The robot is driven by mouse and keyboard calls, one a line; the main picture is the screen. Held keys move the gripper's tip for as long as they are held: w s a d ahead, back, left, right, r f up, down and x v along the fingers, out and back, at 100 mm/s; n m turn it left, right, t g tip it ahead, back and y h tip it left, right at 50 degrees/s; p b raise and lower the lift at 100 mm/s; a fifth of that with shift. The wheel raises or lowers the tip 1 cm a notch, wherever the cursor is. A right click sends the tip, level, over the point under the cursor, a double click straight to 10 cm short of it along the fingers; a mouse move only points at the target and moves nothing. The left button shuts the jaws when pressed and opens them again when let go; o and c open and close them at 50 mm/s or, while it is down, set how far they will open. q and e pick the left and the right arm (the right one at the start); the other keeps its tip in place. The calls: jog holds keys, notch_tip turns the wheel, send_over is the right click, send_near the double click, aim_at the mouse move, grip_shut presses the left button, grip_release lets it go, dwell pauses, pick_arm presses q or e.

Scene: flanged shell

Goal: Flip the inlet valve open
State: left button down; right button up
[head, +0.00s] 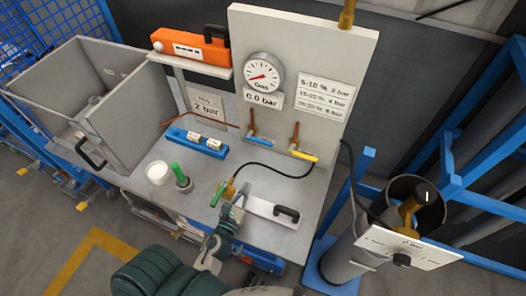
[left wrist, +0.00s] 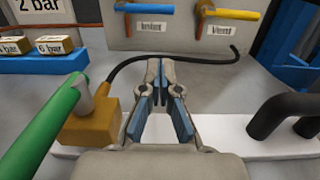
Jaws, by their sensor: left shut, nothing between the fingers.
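The inlet valve has a blue lever handle (head: 258,141), on the lower front of the upright grey panel. In the left wrist view the blue handle (left wrist: 144,8) lies sideways at the top, above a label that seems to read Inlet. My left gripper (head: 242,194) is shut and empty over the bench, below and apart from the valve. In the left wrist view its fingertips (left wrist: 163,75) point toward the panel, beneath the two valves. My right gripper is not in view.
A yellow vent handle (head: 303,156) sits right of the inlet valve. A black hose (head: 270,169) crosses the bench. A green-handled tool (left wrist: 45,130) with a brass block stands left of my gripper. A white plate with a black handle (head: 287,213) lies to its right. The gauge (head: 263,73) shows 0.0 bar.

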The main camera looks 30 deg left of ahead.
pick_arm(q)
jog(key=w, duration=0.3)
jog(key=w+p, duration=0.1)
jog(key=w, duration=0.2)
jog(key=w+p, duration=0.1)
jog(key=w, duration=0.2)
jog(key=shift+w+a+r, duration=0.3)
jog(key=shift+w+r, duration=0.05)
jog(key=w, duration=0.6)
jog(key=shift+w+a+p, duration=0.15)
jog(key=shift+w+p, duration=0.05)
jog(key=shift+p, duration=0.1)
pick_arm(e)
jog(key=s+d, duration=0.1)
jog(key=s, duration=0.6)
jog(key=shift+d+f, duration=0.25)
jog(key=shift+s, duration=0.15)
